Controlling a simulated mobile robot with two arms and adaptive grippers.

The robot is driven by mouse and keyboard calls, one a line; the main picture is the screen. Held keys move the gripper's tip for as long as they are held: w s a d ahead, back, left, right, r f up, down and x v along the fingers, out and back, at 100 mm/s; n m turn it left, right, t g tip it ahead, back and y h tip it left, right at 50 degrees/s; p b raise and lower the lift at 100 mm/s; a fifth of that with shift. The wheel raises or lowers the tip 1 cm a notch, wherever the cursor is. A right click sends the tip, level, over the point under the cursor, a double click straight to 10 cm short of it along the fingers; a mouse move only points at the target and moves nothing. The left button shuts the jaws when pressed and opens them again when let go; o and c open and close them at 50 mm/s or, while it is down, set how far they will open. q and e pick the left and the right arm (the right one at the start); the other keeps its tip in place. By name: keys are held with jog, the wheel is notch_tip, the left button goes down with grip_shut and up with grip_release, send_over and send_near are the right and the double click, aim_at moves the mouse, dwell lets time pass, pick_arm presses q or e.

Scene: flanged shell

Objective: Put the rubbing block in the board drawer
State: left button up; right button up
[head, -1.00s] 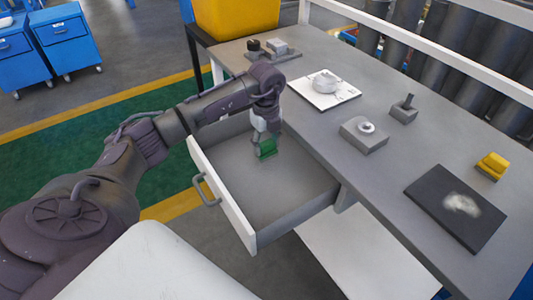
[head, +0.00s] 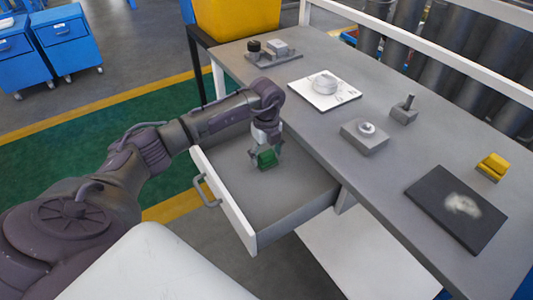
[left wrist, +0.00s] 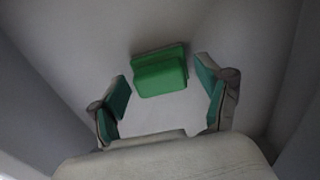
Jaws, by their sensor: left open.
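The green rubbing block (head: 267,160) is inside the open board drawer (head: 278,216), near its back end. In the left wrist view the block (left wrist: 160,75) appears to rest on the drawer floor, with gaps to both fingers. My left gripper (head: 266,153) is over the drawer, pointing down, with its fingers spread on either side of the block. Its teal finger pads show in the left wrist view (left wrist: 163,95). The block is partly covered by the gripper in the head view. My right gripper is not in view.
The grey bench top holds a white board with a round piece (head: 326,84), a grey block with a ring (head: 365,137), a dark plate with a pale smudge (head: 457,207) and a yellow block (head: 492,166). The drawer's front part is clear.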

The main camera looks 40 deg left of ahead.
aim_at(266, 153)
pick_arm(q)
jog(key=shift+r, duration=0.15)
notch_tip(266, 153, up, 12)
dwell(0.5)
dwell(0.3)
